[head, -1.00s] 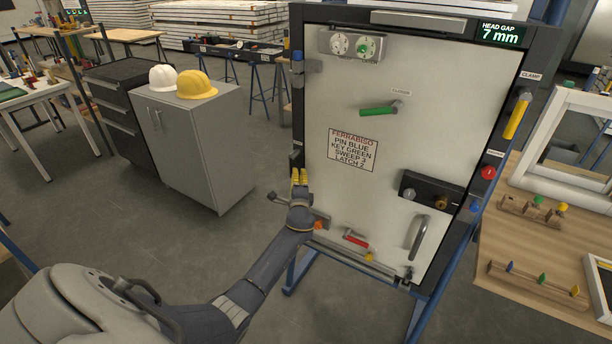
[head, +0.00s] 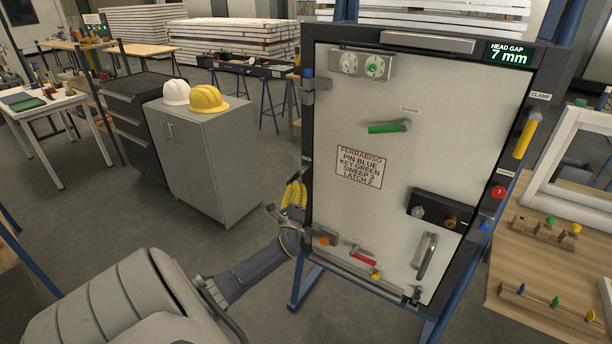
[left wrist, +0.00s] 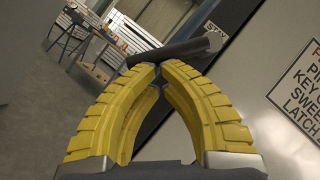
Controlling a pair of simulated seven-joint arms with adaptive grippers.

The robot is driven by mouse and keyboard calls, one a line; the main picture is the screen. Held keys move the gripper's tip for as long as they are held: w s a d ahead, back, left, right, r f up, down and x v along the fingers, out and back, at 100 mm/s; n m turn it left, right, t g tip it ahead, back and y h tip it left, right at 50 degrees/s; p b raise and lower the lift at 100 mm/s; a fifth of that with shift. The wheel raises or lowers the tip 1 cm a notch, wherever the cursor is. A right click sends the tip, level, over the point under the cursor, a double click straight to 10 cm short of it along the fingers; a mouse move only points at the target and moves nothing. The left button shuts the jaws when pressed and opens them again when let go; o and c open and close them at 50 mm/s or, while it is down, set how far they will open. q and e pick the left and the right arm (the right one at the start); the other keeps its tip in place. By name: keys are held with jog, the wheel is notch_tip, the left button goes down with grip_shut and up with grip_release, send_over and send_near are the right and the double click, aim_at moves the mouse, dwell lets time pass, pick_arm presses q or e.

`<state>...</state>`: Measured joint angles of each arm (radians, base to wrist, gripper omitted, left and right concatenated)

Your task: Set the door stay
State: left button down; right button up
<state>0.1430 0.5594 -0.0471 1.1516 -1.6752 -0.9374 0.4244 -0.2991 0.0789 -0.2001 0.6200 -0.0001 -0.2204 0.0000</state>
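The door (head: 410,110) is a pale panel in a dark frame. In the left wrist view, a dark bar (left wrist: 190,48) juts from the frame's edge beside a small "STAY" label (left wrist: 213,30). My left gripper (head: 297,182) is beside the left edge of the frame, at about mid-to-lower height. Its yellow fingers arch together and their tips (left wrist: 160,66) meet just at the bar's near side. I see nothing clearly held between them, and I cannot tell whether the tips touch the bar. My right gripper is not in view.
The door carries a green closer lever (head: 390,127), dials (head: 362,65), a lock block (head: 437,210), a grey handle (head: 426,257) and a red lever (head: 363,258). A yellow clamp handle (head: 525,137) is on the right. A grey cabinet (head: 207,160) stands left, with open floor between.

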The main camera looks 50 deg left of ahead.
aim_at(290, 182)
pick_arm(q)
jog(key=shift+s+a+r+m+t+h, duration=0.15)
jog(key=shift+a+m+t+h, duration=0.25)
jog(key=shift+m, duration=0.45)
jog(key=shift+a+r+m+t+h, duration=0.1)
jog(key=shift+a+m+t+h, duration=0.2)
jog(key=shift+m+t, duration=0.4)
jog(key=shift+s+a+r+m+t+h, duration=0.15)
jog(key=shift+a+m+t+h, duration=0.2)
jog(key=shift+m, duration=0.6)
jog(key=shift+a+r+m+t+h, duration=0.2)
jog(key=shift+m+t+h, duration=0.15)
jog(key=shift+m, duration=0.25)
jog(key=shift+a+r+m+t+h, duration=0.1)
jog(key=shift+a+m+t+h, duration=0.15)
jog(key=shift+m, duration=0.35)
jog(key=shift+r+m+t+h, duration=0.1)
jog(key=shift+m+t+h, duration=0.15)
jog(key=shift+m, duration=0.35)
jog(key=shift+s, duration=0.1)
jog(key=shift+d+f, duration=0.15)
jog(key=shift+f, duration=0.25)
jog(key=w+d+f+v, duration=0.1)
jog(key=v, duration=1.1)
jog(key=shift+w+d+f, duration=0.15)
jog(key=shift+w+d, duration=0.05)
jog(key=shift+d, duration=0.1)
